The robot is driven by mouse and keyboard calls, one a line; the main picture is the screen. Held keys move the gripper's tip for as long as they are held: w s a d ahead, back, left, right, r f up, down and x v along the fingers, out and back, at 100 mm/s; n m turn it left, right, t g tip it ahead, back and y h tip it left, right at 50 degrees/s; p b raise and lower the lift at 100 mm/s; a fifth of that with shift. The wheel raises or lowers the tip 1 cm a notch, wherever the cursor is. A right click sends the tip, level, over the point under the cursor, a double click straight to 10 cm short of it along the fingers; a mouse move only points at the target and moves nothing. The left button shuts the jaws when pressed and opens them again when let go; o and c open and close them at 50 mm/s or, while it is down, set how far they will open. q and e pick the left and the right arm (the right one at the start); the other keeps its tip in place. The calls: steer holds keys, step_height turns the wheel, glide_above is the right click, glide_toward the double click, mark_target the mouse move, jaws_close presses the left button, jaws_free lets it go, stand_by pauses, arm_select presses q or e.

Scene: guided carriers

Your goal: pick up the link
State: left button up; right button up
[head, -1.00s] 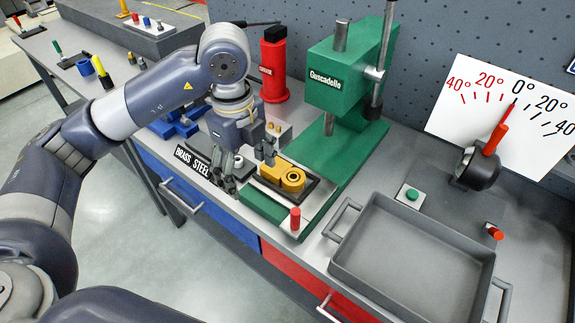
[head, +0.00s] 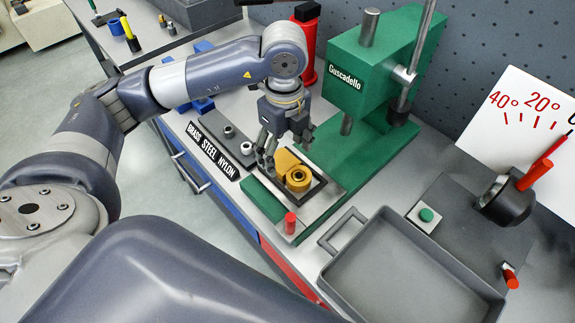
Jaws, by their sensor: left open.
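The link (head: 285,163) is a yellow-gold piece with a round eye at its near end. It lies in a dark fixture on the base of the green press (head: 385,60). My left gripper (head: 283,148) points down over the far end of the link, fingers apart. One set of fingers hangs to the left of the link and another finger to the right. The fingers partly hide the link's far end, and I cannot tell whether they touch it. My right gripper is not in view.
A grey tray (head: 345,283) stands at the front right. A red knob (head: 290,222) stands at the near end of the press base. The strip labelled brass, steel, nylon (head: 213,152) lies left of the press. A green button (head: 426,215) and red-handled dial sit right.

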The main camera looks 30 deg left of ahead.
mark_target(288, 165)
arm_select(q)
steer(key=shift+w+f, duration=0.2)
steer(key=shift+f, duration=0.15)
steer(key=f+p, duration=0.1)
steer(key=f, duration=0.2)
steer(key=shift+w+f+p, duration=0.25)
steer(key=shift+w+p, duration=0.1)
steer(key=shift+f, duration=0.6)
steer(key=shift+w, duration=0.1)
steer(key=c, duration=1.7)
jaws_close()
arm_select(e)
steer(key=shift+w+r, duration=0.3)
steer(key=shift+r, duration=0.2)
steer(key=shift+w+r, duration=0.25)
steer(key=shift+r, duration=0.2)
